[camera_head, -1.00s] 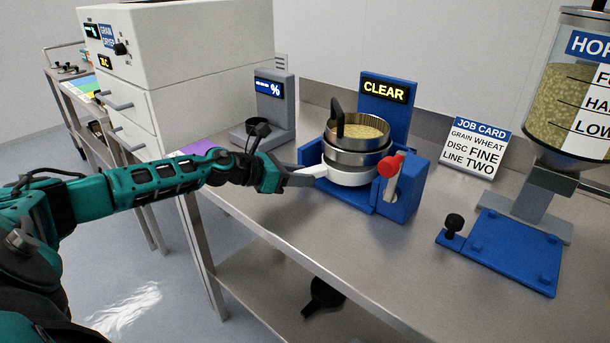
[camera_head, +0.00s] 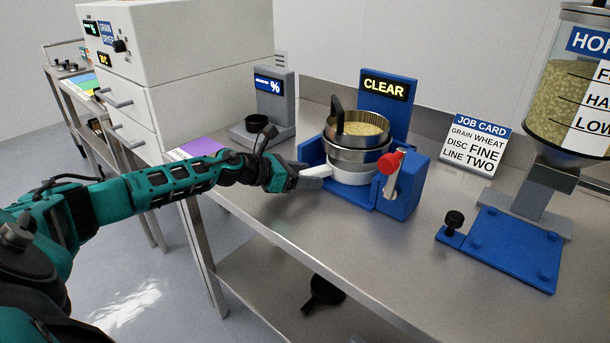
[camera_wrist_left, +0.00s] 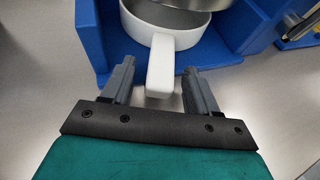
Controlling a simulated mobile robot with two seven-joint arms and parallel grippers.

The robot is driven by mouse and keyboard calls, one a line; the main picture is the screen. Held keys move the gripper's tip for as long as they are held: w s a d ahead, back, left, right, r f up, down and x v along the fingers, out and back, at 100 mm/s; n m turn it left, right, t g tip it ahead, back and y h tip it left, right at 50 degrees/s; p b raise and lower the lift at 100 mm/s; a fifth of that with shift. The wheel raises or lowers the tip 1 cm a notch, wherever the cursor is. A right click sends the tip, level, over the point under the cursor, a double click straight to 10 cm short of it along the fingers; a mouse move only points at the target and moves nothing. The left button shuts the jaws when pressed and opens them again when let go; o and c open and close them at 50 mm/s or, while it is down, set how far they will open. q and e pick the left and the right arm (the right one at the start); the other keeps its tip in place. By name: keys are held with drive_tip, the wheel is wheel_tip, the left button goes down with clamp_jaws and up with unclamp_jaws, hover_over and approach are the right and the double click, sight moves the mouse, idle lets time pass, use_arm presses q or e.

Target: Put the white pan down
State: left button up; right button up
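The white pan (camera_head: 352,174) sits in the blue stand (camera_head: 398,200), under the stacked metal sieves (camera_head: 358,153); its base is partly hidden by the stand. Its handle (camera_wrist_left: 161,66) points toward my left gripper. In the wrist view my left gripper (camera_wrist_left: 160,76) is open, with one finger on each side of the handle and visible gaps to it. In the head view the left gripper (camera_head: 308,181) is at the handle's end. My right gripper is in neither view.
A red-knobbed lever (camera_head: 390,165) stands at the stand's right front. A grey percent-display device (camera_head: 272,105) with a black cup is behind my left gripper. A blue plate (camera_head: 515,248) and hopper (camera_head: 570,105) are at right. The bench front (camera_head: 370,260) is clear.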

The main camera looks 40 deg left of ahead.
use_arm(q)
drive_tip(key=shift+r, duration=0.15)
drive_tip(key=shift+s+a, duration=0.1)
drive_tip(key=b+v, duration=0.1)
drive_tip(key=v, duration=0.4)
drive_tip(key=shift+s+a, duration=0.1)
drive_tip(key=shift+s, duration=0.25)
drive_tip(key=shift+v, duration=1.05)
drive_tip(key=shift+s+a+r, duration=0.15)
drive_tip(key=shift+s+r, duration=0.2)
drive_tip(key=shift+p+v, duration=0.9)
drive_tip(key=shift+v, duration=0.55)
drive_tip(key=shift+r, duration=0.1)
drive_tip(key=shift+s, duration=0.1)
